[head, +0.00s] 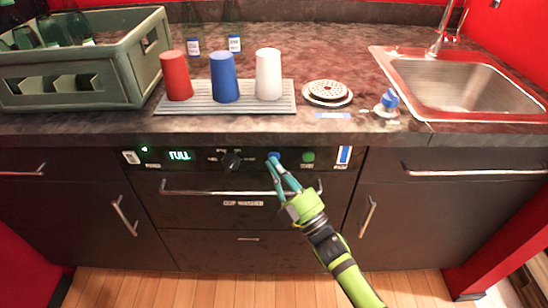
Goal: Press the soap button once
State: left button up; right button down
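The cup washer's dark control panel (190,158) runs along the counter front. A blue button (274,154) sits on it right of a black knob (232,160), and a green button (308,157) is to its right. I cannot read the labels under the buttons. My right gripper (275,161) reaches up from below, its teal fingers close together at the tips and empty. The tips overlap the lower edge of the blue button; I cannot tell whether they touch it. My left gripper is not in view.
A green display (179,155) reads FULL. On the counter, red, blue and white cups (268,75) stand on a ribbed mat (200,106). A blue-topped item (388,101) stands near the sink (470,88).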

jog(key=shift+w, duration=0.1)
dwell(0.3)
jog(key=shift+s+p, duration=0.4)
jog(key=shift+s, duration=0.35)
jog(key=s+p, duration=0.2)
jog(key=s, duration=0.3)
jog(key=shift+f, duration=0.1)
dwell(0.8)
